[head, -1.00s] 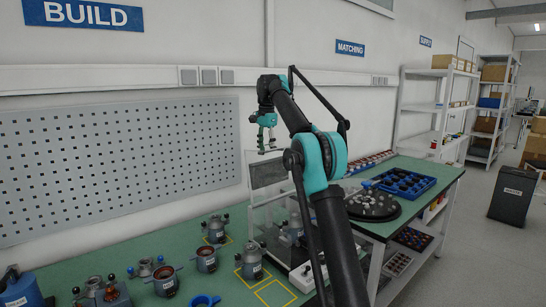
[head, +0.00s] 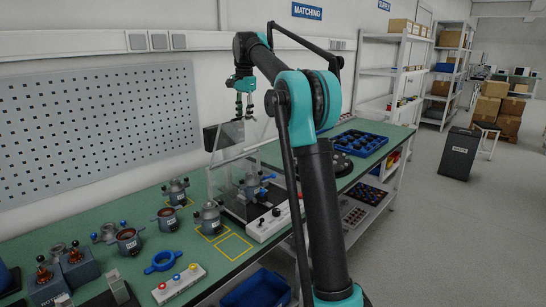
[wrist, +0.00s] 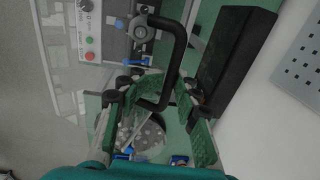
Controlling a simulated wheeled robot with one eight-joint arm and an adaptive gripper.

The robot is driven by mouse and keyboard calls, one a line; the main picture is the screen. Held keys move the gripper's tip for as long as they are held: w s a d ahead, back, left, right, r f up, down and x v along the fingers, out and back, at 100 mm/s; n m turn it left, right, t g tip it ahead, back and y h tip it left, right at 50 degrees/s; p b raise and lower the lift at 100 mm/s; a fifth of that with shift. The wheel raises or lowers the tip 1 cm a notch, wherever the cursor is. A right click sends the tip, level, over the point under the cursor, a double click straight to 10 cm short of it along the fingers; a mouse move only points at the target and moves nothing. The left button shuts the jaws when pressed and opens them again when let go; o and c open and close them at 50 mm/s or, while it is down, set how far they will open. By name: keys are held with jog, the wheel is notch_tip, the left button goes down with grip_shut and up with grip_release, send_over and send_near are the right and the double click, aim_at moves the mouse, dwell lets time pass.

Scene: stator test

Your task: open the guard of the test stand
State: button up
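The test stand (head: 268,222) sits on the green bench, with a white control box at its front and a grey motor-like unit (head: 252,188) inside. Its clear guard (head: 226,146) rises above the unit as a slanted see-through pane. My gripper (head: 244,108) hangs above the guard, fingers pointing down. In the wrist view a black bent handle (wrist: 181,45) reaches down between the fingers of my gripper (wrist: 155,115). The fingers stand apart on either side of its lower end; I cannot tell whether they touch it. The stand's control box (wrist: 88,30) shows at upper left there.
A dark box (head: 212,138) stands behind the guard; a black block (wrist: 232,60) is close to my right finger in the wrist view. Several grey units (head: 209,217) stand left of the stand. A blue tray (head: 352,145) lies to the right. The perforated wall panel (head: 95,140) is behind.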

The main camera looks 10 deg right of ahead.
aim_at(260, 126)
jog(key=s+d+f, duration=0.1)
jog(key=s, duration=0.1)
jog(key=s+d+f, duration=0.3)
jog(key=s+d, duration=0.1)
jog(key=shift+s+f, duration=0.3)
jog(key=shift+f, duration=0.05)
jog(key=s+d+f, duration=0.2)
jog(key=s+f, duration=0.2)
jog(key=f, duration=0.3)
jog(key=shift+d+t, duration=0.3)
jog(key=shift+d, duration=0.05)
